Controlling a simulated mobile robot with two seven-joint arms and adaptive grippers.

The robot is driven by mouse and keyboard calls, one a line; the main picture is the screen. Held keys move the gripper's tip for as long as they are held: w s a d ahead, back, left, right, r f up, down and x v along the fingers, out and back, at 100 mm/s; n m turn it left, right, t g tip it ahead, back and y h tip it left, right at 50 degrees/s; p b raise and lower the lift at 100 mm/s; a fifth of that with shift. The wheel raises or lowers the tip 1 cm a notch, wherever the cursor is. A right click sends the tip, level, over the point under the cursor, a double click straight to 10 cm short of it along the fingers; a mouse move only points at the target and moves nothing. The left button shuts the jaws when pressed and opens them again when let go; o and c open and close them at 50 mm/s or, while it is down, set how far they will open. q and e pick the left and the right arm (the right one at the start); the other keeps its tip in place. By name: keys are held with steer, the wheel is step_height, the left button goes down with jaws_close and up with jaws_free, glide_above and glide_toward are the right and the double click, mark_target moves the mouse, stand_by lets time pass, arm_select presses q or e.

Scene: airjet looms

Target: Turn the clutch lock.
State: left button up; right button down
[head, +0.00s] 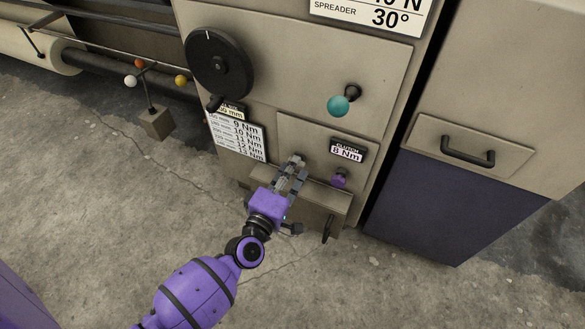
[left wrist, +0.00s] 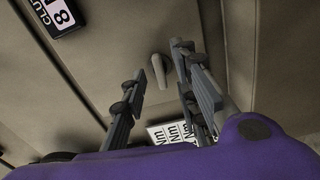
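The clutch label (head: 346,150) reads 8 Nm on the beige panel; part of it shows at the top left of the left wrist view (left wrist: 55,14). A small pale lever (left wrist: 159,71), likely the clutch lock, sticks out of the panel in the left wrist view. My left gripper (head: 297,163) is at the panel, left of the label. Its open fingers (left wrist: 158,66) stand on either side of the lever, with a gap visible around it. In the head view the gripper largely hides the lever. My right gripper is in neither view.
A purple knob (head: 339,181) sits below the clutch label. A teal ball knob (head: 338,106) and a black handwheel (head: 219,63) are above. A torque chart (head: 237,136) is left of the gripper. A beige box (head: 318,207) juts out below. A drawer handle (head: 467,151) is right.

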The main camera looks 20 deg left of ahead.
arm_select(q)
steer(key=s, duration=0.5)
steer(key=shift+s+a, duration=0.1)
steer(key=shift+s, duration=0.2)
steer(key=s, duration=1.2)
steer(key=shift+a, duration=0.2)
steer(key=shift+s, duration=0.1)
